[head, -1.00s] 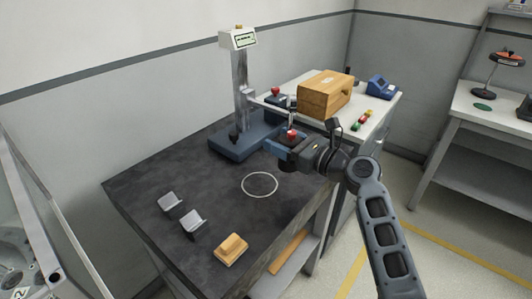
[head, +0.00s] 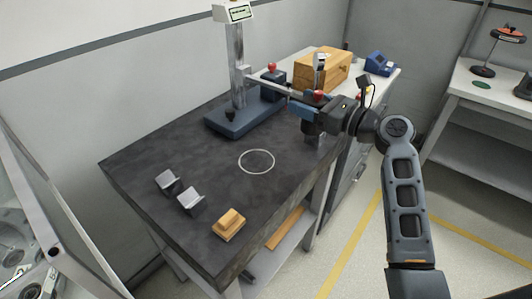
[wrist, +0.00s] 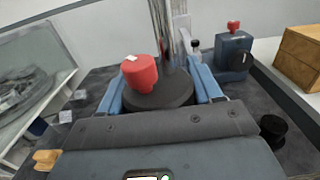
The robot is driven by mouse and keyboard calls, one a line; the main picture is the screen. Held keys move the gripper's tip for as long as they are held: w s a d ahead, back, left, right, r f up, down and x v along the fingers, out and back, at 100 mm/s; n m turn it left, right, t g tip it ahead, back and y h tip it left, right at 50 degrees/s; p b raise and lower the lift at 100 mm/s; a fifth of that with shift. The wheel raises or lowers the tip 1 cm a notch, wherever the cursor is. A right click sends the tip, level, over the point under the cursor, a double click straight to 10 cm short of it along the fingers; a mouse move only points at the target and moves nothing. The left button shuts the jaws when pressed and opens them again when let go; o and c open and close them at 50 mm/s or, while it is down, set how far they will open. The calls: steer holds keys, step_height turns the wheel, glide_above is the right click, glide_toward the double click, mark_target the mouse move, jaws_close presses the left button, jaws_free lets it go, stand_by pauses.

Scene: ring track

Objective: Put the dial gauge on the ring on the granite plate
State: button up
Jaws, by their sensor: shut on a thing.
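My gripper (head: 308,113) is shut on the dial gauge, a dark round body with a red knob (head: 317,94). In the wrist view, the gauge's dark body (wrist: 160,97) and red knob sit between my gripper's blue fingers (wrist: 160,84). The gauge is held over the right edge of the dark granite plate (head: 215,140); its underside is mostly hidden. The white ring (head: 256,174) is a thin circle on the plate, empty, left of and nearer than my gripper in the head view.
A blue-based stand with a metal column (head: 236,65) stands at the plate's back. Two grey V-shaped blocks (head: 190,199) and a yellow-tan block (head: 229,224) lie near the front left. A wooden box (head: 335,68) and a red-knobbed blue block (head: 272,78) are behind my gripper.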

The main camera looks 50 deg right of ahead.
steer(key=shift+w+a+f, duration=1.3)
steer(key=shift+w+f, duration=0.05)
steer(key=shift+f, duration=0.35)
steer(key=shift+w+a+f, duration=1.25)
steer(key=shift+w+f, duration=0.1)
steer(key=shift+f, duration=0.35)
steer(key=shift+w+a+f, duration=1.3)
steer(key=shift+w+f, duration=0.05)
steer(key=shift+f, duration=0.35)
steer(key=shift+f, duration=0.25)
steer(key=o, duration=1.6)
steer(key=s+b, duration=0.1)
steer(key=s, duration=0.7)
steer(key=shift+b, duration=0.4)
